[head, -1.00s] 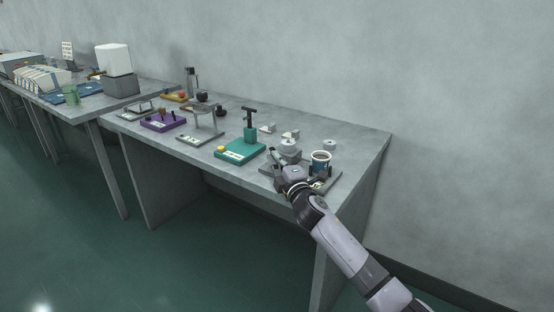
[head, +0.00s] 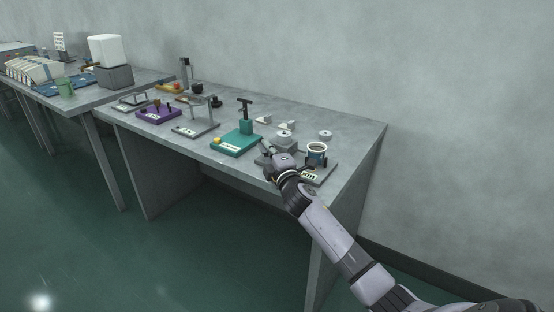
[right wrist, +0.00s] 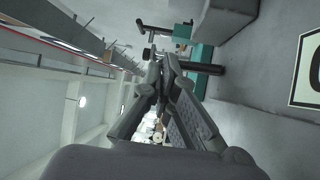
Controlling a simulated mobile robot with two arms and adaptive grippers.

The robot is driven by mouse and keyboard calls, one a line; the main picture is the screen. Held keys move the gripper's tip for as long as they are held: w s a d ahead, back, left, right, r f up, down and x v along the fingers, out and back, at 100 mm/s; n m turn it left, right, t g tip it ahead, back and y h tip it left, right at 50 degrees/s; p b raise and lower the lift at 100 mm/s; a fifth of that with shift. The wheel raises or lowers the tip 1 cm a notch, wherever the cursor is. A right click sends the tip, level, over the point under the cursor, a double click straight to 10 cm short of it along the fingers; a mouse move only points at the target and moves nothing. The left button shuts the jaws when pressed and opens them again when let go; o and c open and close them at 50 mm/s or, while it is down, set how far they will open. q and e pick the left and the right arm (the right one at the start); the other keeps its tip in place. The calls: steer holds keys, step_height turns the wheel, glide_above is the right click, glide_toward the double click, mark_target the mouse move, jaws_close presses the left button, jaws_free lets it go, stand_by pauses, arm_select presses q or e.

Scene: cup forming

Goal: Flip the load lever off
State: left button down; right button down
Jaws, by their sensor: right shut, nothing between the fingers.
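My right gripper (head: 270,152) is at the left side of a grey station (head: 328,170) with a label plate on its front. In the right wrist view my right gripper (right wrist: 160,60) has its fingers together with nothing held. A dark rod (right wrist: 205,68) lies close beside the fingertips there; I cannot tell whether it is the load lever or whether the fingers touch it. The gripper and wrist hide the station's left part in the head view. My left gripper is not in view.
Just left stands a teal station (head: 232,144) with a black T-handle (head: 245,102) and a yellow button. A purple station (head: 157,114) and a grey stand (head: 196,130) are further left. Small white parts (head: 286,126) lie behind. The table's right end is clear.

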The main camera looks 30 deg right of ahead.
steer(key=v, duration=1.1)
steer(key=shift+s, duration=0.2)
